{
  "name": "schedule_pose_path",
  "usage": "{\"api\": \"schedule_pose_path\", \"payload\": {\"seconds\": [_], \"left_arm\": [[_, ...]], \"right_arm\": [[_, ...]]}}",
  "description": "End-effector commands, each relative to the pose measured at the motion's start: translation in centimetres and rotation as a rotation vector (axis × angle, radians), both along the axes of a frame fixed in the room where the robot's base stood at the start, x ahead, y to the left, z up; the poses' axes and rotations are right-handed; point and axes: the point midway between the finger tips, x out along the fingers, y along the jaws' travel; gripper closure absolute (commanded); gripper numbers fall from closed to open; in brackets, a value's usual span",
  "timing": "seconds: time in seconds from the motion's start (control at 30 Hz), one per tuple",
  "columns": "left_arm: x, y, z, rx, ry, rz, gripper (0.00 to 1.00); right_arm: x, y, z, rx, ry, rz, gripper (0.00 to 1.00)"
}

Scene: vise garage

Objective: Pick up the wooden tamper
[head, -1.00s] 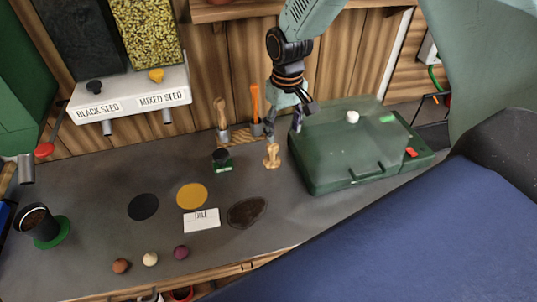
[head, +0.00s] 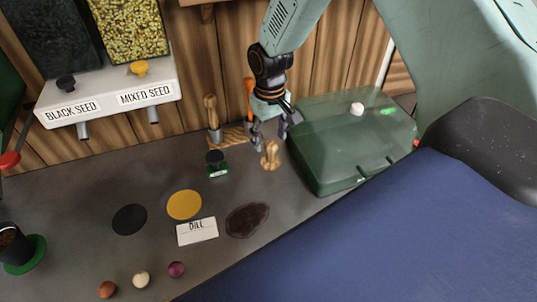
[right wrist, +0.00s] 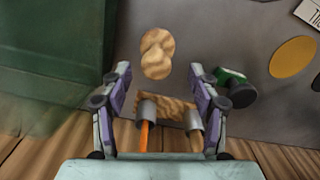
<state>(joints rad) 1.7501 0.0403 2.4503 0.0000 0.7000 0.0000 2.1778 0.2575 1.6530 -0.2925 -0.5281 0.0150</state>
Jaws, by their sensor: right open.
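The wooden tamper (head: 270,156) is a small light-wood piece with a rounded knob, standing upright on the grey bench left of the green case. In the right wrist view the tamper (right wrist: 156,53) is seen from above, just beyond the fingertips and roughly centred between them. My right gripper (head: 270,133) is open and empty, pointing down, above and just behind the tamper. Both fingers also show in the right wrist view (right wrist: 160,72), apart from the tamper. My left gripper is not in view.
The green case (head: 345,150) stands close to the right. A dark patch (head: 247,219) and a white card (head: 197,231) lie in front.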

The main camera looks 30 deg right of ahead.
Motion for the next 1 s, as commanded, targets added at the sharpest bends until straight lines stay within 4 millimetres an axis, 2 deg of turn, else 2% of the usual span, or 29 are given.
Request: {"api": "schedule_pose_path", "payload": {"seconds": [0.1, 0.2, 0.53, 1.0], "left_arm": [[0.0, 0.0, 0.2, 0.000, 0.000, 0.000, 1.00], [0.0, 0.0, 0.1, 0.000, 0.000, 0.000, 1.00], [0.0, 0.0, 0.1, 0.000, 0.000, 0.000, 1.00], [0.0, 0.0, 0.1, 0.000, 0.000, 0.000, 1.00]], "right_arm": [[0.0, 0.0, -1.9, -0.001, 0.003, 0.000, 0.39], [0.1, 0.0, -3.0, 0.000, 0.001, 0.000, 0.39], [0.4, 0.0, -3.5, 0.000, 0.000, 0.001, 0.40], [0.4, 0.0, -3.5, 0.000, 0.000, 0.000, 0.80]]}}
